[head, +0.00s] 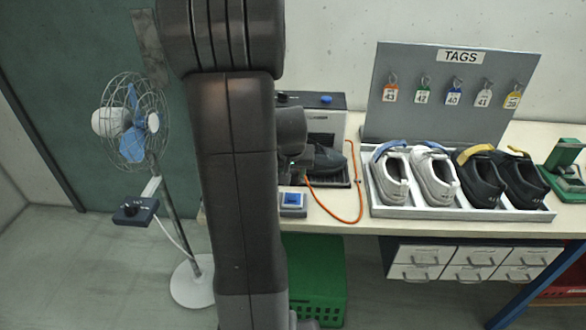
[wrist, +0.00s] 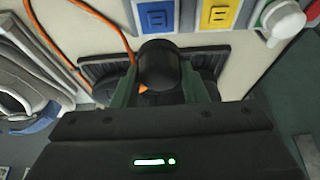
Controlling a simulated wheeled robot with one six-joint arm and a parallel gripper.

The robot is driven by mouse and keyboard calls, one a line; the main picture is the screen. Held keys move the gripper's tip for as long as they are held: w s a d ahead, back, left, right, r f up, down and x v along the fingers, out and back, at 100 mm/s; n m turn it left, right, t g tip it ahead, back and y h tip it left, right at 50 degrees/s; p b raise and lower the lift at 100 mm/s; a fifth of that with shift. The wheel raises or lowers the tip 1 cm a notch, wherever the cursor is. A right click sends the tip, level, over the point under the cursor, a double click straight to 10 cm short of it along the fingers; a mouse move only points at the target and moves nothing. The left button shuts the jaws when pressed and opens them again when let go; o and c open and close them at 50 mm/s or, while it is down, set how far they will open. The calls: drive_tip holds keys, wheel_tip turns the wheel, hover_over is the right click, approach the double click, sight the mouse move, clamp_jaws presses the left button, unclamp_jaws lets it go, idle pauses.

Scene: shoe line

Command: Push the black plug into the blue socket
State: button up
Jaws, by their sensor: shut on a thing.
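My gripper (wrist: 160,88) is shut on the black plug (wrist: 158,66), which sits between its two green fingers in the wrist view. A bit of orange shows just below the plug. The blue socket (wrist: 157,17) is at the top of the wrist view, beyond the plug and apart from it in the picture. Its slotted face is partly cut off by the frame edge. In the head view the blue socket (head: 292,198) sits near the front edge of the bench, just right of my arm. My arm hides most of the gripper and the plug there.
A yellow socket (wrist: 218,15) is right of the blue one. An orange cable (head: 361,195) loops over the bench. A shoe tray (head: 460,211) and the tag board (head: 425,95) stand to the right.

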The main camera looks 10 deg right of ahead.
drive_tip(key=shift+f+b, duration=1.9)
drive_tip(key=shift+f, duration=0.9)
drive_tip(key=shift+b, duration=0.4)
drive_tip(key=shift+f+b, duration=0.7)
idle(0.5)
drive_tip(key=shift+o, duration=0.2)
drive_tip(key=o, duration=1.1)
drive_tip(key=shift+r, duration=0.1)
drive_tip(key=v, duration=1.3)
drive_tip(key=shift+s+r, duration=0.1)
drive_tip(key=shift+r, duration=0.2)
